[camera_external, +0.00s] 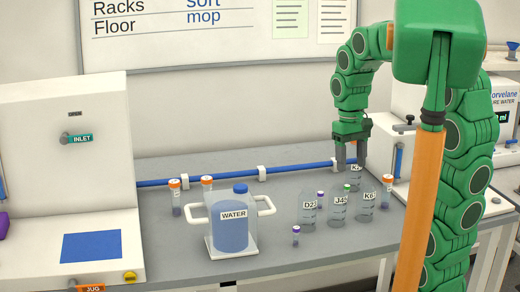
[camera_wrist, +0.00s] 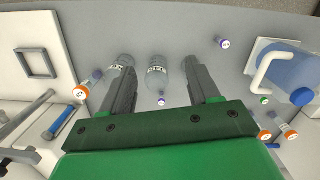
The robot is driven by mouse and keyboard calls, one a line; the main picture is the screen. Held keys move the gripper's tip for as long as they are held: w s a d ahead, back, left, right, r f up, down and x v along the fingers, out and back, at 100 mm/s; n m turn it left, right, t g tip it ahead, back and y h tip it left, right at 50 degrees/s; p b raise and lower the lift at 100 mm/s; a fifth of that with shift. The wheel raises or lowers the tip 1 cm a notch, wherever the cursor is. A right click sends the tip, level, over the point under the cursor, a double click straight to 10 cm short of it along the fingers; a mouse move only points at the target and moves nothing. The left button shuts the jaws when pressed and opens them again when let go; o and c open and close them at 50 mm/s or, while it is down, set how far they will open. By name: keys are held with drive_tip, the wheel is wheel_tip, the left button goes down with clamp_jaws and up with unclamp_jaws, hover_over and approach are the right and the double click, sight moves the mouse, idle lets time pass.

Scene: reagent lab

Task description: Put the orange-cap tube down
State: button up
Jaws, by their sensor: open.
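Orange-cap tubes stand on the grey bench: one at the right (camera_external: 387,193), one at the left (camera_external: 175,198), and one partly hidden behind the water jug (camera_external: 207,184). In the wrist view one orange-cap tube (camera_wrist: 84,88) is just outside my left finger, and two more (camera_wrist: 266,135) (camera_wrist: 290,132) are at the lower right. My gripper (camera_external: 350,160) is open and points down over the labelled clear bottles, left of the right-hand tube. In the wrist view, my gripper (camera_wrist: 161,72) shows nothing clasped between its fingers.
Clear bottles labelled D23 (camera_external: 308,212), J45 (camera_external: 338,207) and K67 (camera_external: 367,208) stand close together; another (camera_external: 355,180) is below my gripper. Small purple-cap vials (camera_external: 295,236) stand nearby. The water jug (camera_external: 231,222) has wide handles. A blue rail (camera_external: 220,178) runs behind. The front bench is mostly clear.

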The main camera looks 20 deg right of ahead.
drive_tip(key=s+d+f+m, duration=0.1)
drive_tip(key=s+d+f, duration=0.2)
drive_tip(key=s, duration=0.7)
drive_tip(key=s+d+f+m, duration=0.1)
drive_tip(key=s+d+f, duration=0.2)
drive_tip(key=s, duration=0.6)
drive_tip(key=shift+s+d+f+m+g, duration=0.2)
drive_tip(key=shift+s+m+g, duration=0.1)
drive_tip(key=shift+s, duration=0.1)
drive_tip(key=shift+o, duration=0.3)
